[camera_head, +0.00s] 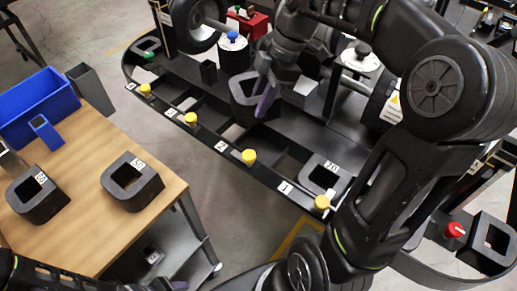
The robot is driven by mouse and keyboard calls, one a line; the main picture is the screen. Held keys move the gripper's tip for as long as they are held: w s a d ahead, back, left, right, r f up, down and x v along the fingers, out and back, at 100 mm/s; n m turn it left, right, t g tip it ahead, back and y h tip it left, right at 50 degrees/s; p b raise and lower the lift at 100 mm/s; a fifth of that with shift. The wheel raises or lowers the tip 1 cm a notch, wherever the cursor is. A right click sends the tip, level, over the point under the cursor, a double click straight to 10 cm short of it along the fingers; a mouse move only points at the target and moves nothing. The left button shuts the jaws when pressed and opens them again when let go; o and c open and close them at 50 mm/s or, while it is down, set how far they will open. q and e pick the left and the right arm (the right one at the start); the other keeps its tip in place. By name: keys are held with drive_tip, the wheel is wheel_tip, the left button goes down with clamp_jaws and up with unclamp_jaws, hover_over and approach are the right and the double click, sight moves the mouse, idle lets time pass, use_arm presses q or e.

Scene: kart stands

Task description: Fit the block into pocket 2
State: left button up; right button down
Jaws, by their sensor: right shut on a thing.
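My right gripper (264,93) is shut on a dark rounded block (240,108) with a square hole. Its purple-tipped fingers are at the block's right wall. The block is over the long dark rack (205,141), behind the label "2" (221,146) and its yellow knob (249,156). I cannot tell whether it touches the rack or hangs above it, and the gripper hides part of it. Pocket 2 seems to lie beneath or just in front of the block, partly covered.
A similar block marked "70" (318,164) sits by label "1" (285,187). Two more blocks stand on the wooden table (95,215), near a blue bin (30,105). Floor separates table and rack.

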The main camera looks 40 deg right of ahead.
use_arm(q)
wheel_tip(320, 180, up, 8)
drive_tip(key=p, duration=0.6)
drive_tip(key=shift+s+f+p, duration=0.2)
drive_tip(key=shift+s+p, duration=0.1)
drive_tip(key=shift+p, duration=0.05)
use_arm(e)
drive_tip(key=s+r+n+g, duration=0.1)
drive_tip(key=n, duration=0.1)
drive_tip(key=s+d+r+n, duration=0.1)
drive_tip(key=n, duration=0.1)
drive_tip(key=s+r+n+g, duration=0.1)
drive_tip(key=n, duration=0.1)
drive_tip(key=shift+s+d+r+n+g, duration=0.2)
drive_tip(key=shift+s+r+n+g, duration=0.1)
drive_tip(key=shift+r, duration=0.1)
use_arm(q)
drive_tip(key=shift+a, duration=0.1)
wheel_tip(320, 180, down, 7)
drive_tip(key=b, duration=0.7)
drive_tip(key=shift+w+b, duration=0.3)
use_arm(e)
wheel_tip(320, 180, down, 14)
drive_tip(key=shift+r, duration=0.25)
